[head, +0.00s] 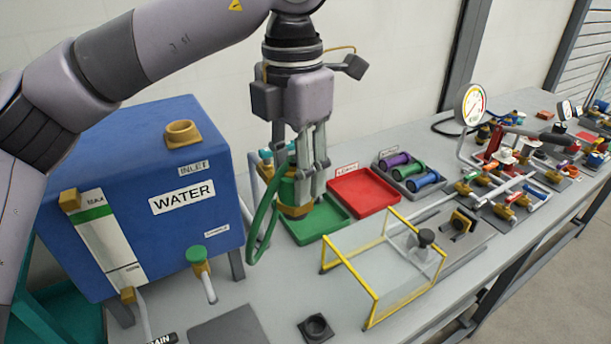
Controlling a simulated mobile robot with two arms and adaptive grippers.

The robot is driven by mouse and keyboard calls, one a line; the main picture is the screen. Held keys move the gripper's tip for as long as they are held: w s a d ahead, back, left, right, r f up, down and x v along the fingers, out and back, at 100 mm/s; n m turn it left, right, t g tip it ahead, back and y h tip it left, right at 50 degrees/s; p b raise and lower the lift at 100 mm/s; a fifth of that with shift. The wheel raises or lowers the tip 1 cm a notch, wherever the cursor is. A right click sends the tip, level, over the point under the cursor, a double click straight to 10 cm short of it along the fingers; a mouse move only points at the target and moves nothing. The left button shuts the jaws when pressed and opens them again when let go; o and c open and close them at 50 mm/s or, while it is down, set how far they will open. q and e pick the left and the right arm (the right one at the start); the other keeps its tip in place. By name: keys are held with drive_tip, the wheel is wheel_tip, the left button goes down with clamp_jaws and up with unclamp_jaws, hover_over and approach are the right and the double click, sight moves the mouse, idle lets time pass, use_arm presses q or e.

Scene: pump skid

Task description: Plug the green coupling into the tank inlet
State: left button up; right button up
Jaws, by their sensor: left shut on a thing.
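My left gripper (310,168) points down and is shut on the green coupling (290,192), which has a brass lower end. A green hose (262,228) loops down from the coupling on its left. The coupling is over or just at the green tray (322,222); I cannot tell whether it touches it. The tank inlet (182,132) is a brass ring on top of the blue water tank (120,170), left of the gripper, with an INLET label beside it. Its opening looks empty. My right gripper is not in view.
A red tray (363,192) and a grey rack with coloured cylinders (408,172) stand right of the green tray. A clear guard with yellow edges (385,265) stands in front. A gauge (470,104) and several valves fill the right. A green-capped valve (197,257) sits at the tank's front.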

use_arm(q)
drive_tip(key=a+r+p, duration=0.5)
drive_tip(key=r+p, duration=0.4)
drive_tip(key=r, duration=0.5)
drive_tip(key=w+a+p, duration=0.7)
drive_tip(key=w+a, duration=0.6)
drive_tip(key=a, duration=0.3)
drive_tip(key=shift+a+f+p, duration=0.15)
drive_tip(key=shift+a+p, duration=0.05)
drive_tip(key=shift+p, duration=0.15)
drive_tip(key=shift+a, duration=0.1)
